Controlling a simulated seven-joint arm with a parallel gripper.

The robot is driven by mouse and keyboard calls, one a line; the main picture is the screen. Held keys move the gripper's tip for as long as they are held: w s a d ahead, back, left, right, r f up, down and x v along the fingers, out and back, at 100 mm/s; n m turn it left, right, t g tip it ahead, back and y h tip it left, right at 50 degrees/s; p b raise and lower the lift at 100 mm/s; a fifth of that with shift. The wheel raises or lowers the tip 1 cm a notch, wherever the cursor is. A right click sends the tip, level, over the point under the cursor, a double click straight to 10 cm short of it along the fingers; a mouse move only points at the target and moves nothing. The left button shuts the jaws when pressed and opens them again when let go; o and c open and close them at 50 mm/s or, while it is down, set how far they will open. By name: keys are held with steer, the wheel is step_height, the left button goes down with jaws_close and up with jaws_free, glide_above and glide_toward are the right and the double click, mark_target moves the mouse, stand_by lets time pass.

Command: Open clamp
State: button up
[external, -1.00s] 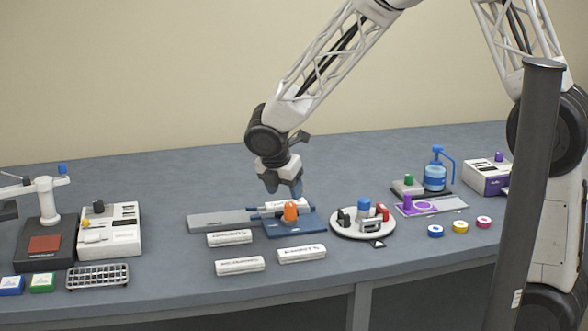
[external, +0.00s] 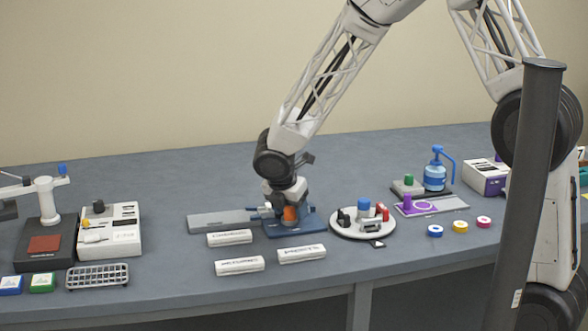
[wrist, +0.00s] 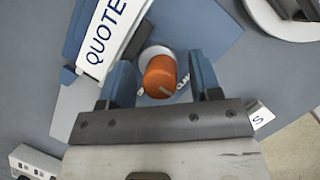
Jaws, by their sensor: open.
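The clamp has an orange knob (external: 290,214) on a blue base (external: 308,226) in the external view. In the wrist view the orange knob (wrist: 160,75) stands on a round white seat, between the two blue fingers of my gripper (wrist: 163,82). The fingers are apart, one on each side of the knob, with a visible gap at least on the right. In the external view my gripper (external: 288,212) is down at the knob and partly covers it. A white block marked QUOTE (wrist: 105,38) lies beside the knob on the clamp in the wrist view.
A grey plate (external: 218,222) extends left of the clamp. Several white labelled blocks (external: 240,265) lie in front of it. A round white turntable (external: 362,226) with small parts stands close on the right. White devices (external: 110,232) stand farther left.

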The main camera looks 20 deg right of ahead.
steer(key=shift+c, duration=0.5)
steer(key=c, duration=0.8)
steer(key=shift+m, duration=0.5)
steer(key=m+g, duration=0.1)
steer(key=m, duration=0.2)
steer(key=shift+m+g+h, duration=0.3)
steer(key=shift+h, duration=0.1)
steer(key=m+g, duration=0.1)
steer(key=m, duration=0.3)
steer(key=shift+g, duration=0.3)
steer(key=m+g, duration=0.1)
steer(key=m, duration=0.4)
steer(key=shift+g, duration=0.4)
steer(key=m+g, duration=0.1)
steer(key=m, duration=0.3)
steer(key=shift+y, duration=0.4)
steer(key=shift+m+g, duration=0.3)
